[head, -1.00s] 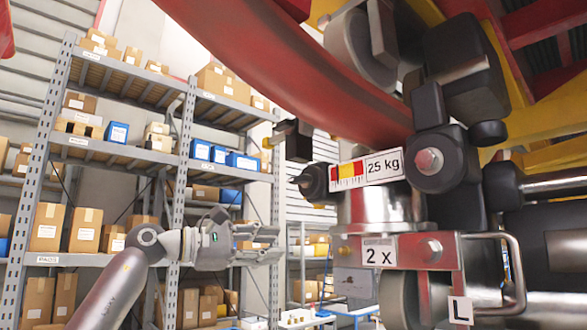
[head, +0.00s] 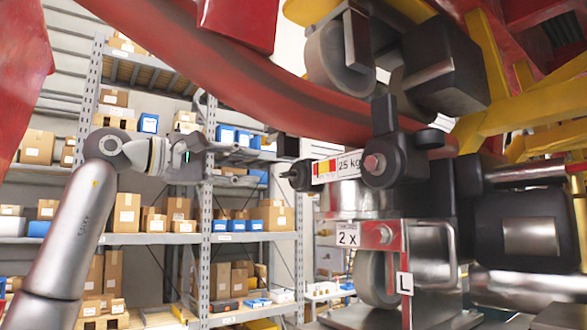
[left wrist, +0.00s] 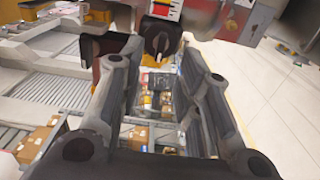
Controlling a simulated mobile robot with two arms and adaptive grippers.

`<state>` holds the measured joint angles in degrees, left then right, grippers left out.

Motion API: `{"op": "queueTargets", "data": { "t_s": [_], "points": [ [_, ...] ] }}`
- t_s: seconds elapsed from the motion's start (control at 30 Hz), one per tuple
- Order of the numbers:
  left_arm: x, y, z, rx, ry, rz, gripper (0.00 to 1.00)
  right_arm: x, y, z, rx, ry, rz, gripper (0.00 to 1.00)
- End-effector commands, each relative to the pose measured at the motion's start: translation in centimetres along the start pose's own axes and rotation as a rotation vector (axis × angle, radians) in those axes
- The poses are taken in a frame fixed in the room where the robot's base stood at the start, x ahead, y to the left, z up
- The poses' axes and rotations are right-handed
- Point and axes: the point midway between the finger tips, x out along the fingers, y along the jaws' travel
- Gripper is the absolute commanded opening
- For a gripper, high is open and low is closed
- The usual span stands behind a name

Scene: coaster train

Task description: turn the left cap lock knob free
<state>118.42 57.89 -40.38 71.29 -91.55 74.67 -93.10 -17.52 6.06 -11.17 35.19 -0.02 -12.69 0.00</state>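The black lock knob (head: 297,175) sticks out to the left of the wheel assembly, beside the 25 kg label (head: 337,169). In the left wrist view the knob (left wrist: 160,38) is a round black piece with a pale mark on its face. It lies ahead, roughly between my fingertips. My left gripper (head: 268,165) points right at about the knob's height, with a small gap apparent between them. In the left wrist view my left gripper (left wrist: 157,58) has its fingers spread, with nothing held between them. My right gripper is not in view.
The curved red rail (head: 270,65) passes above my gripper. A bracket with a 2 x label (head: 347,235) and an L plate (head: 404,285) sits below the knob. Shelves with boxes (head: 127,212) stand behind.

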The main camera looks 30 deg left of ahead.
Motion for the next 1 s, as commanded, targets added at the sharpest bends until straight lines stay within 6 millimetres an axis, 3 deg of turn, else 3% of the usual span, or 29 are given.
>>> {"op": "queueTargets", "data": {
  "t_s": [0.3, 0.5, 0.7, 0.93, 1.0],
  "points": [
    [6.0, 0.2, 0.1, -0.001, -0.003, -0.004, 0.32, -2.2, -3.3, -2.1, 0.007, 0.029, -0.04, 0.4],
    [8.9, 0.2, 0.1, -0.002, -0.002, -0.002, 0.32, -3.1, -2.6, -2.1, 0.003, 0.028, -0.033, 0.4],
    [9.9, 0.0, 0.0, -0.002, -0.001, 0.0, 0.32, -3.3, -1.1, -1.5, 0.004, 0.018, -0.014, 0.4],
    [10.0, 0.0, 0.0, -0.002, -0.001, 0.0, 0.32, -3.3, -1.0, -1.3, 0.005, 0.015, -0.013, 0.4],
    [10.0, 0.0, 0.1, -0.002, -0.001, 0.0, 0.26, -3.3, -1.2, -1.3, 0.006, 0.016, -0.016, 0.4]
  ]
}}
